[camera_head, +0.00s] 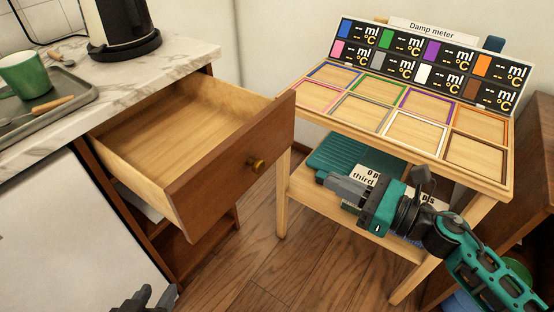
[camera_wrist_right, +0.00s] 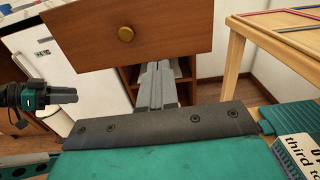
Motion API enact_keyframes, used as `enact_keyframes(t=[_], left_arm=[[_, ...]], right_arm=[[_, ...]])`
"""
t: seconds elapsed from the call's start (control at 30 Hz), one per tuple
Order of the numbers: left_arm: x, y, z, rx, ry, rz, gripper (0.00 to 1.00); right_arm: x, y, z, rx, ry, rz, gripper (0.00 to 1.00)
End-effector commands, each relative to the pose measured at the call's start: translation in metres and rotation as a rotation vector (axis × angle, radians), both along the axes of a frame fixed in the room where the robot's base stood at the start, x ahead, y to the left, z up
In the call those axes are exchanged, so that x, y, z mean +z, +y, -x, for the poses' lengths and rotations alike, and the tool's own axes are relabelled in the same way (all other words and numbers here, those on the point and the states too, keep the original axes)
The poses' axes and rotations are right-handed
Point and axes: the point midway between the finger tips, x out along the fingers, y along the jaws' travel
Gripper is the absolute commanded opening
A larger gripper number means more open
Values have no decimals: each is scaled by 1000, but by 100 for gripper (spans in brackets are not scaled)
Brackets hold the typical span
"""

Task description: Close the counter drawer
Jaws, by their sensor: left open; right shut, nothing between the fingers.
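The counter drawer (camera_head: 222,187) is pulled far out and looks empty. The drawer front (camera_wrist_right: 185,28) and knob (camera_wrist_right: 126,34) also fill the top of the right wrist view. My right gripper (camera_head: 326,180) is shut and empty, to the right of the drawer front, with its fingers pointing left. In the wrist view its fingers (camera_wrist_right: 158,75) appear below the drawer front's lower edge, apart from the knob. My left gripper (camera_head: 150,298) is open at the bottom edge, left of and below the drawer, partly cut off.
The marble counter (camera_head: 150,80) holds a kettle (camera_head: 120,28), a tray (camera_head: 70,100) and a green mug (camera_head: 25,73). A wooden stand (camera_head: 281,200) with a damp meter panel (camera_head: 425,60) stands right of the drawer. Wooden floor (camera_head: 255,260) shows between them.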

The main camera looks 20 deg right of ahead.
Motion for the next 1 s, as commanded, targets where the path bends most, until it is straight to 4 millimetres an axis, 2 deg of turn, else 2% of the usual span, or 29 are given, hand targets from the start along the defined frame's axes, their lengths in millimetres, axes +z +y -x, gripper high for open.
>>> enact_keyframes(t=[0.6, 0.8, 1.0], left_arm=[[7, 3, 0, 4, -10, -6, 43], [6, 4, 1, 7, -6, -9, 43], [5, 5, 2, 6, -2, -10, 43]], right_arm=[[2, 64, -84, -3, 1, -6, 0], [1, 77, -99, -3, 3, -7, 0], [1, 81, -104, -3, 4, -6, 0]])
